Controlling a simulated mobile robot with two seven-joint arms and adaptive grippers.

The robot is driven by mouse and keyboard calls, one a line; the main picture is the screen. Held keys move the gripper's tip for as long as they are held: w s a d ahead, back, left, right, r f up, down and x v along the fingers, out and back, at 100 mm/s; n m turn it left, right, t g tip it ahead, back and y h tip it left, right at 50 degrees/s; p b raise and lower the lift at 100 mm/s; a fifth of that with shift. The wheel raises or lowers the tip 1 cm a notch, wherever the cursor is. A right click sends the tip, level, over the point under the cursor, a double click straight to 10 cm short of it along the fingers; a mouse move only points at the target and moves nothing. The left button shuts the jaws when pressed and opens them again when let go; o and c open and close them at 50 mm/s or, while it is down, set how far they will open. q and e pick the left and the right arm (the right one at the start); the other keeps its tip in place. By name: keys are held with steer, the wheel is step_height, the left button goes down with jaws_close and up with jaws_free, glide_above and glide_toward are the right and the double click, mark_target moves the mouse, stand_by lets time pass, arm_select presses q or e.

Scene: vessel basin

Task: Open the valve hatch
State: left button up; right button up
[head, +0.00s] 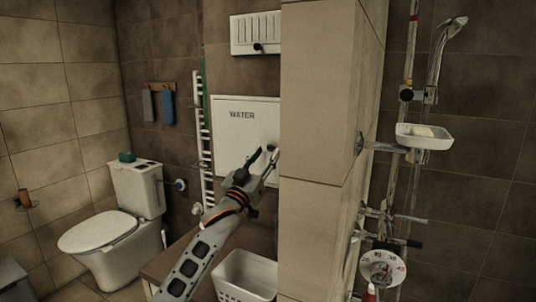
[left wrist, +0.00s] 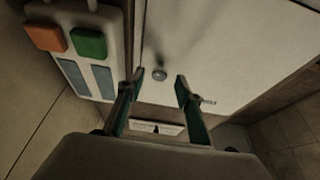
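The valve hatch is a flat white door marked WATER (head: 242,115) in the tiled wall, and it looks shut. A small round knob (left wrist: 159,74) shows on the white hatch surface (left wrist: 225,45) in the left wrist view. My left gripper (head: 266,160) is in front of the hatch's lower right part. In the left wrist view my left gripper (left wrist: 160,80) has its two fingers spread, with the knob appearing in the gap between them. I see nothing held, and I cannot tell whether a finger touches the knob. My right gripper is not in view.
A tiled pillar (head: 318,120) stands close to the right of the hatch. A white vent panel (head: 256,33) is above it and a towel rail (head: 201,130) to its left. A white basket (head: 246,276) is below. A toilet (head: 110,235) stands at the left.

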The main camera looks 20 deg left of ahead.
arm_select(q)
steer(key=shift+x, duration=0.85)
jaws_close()
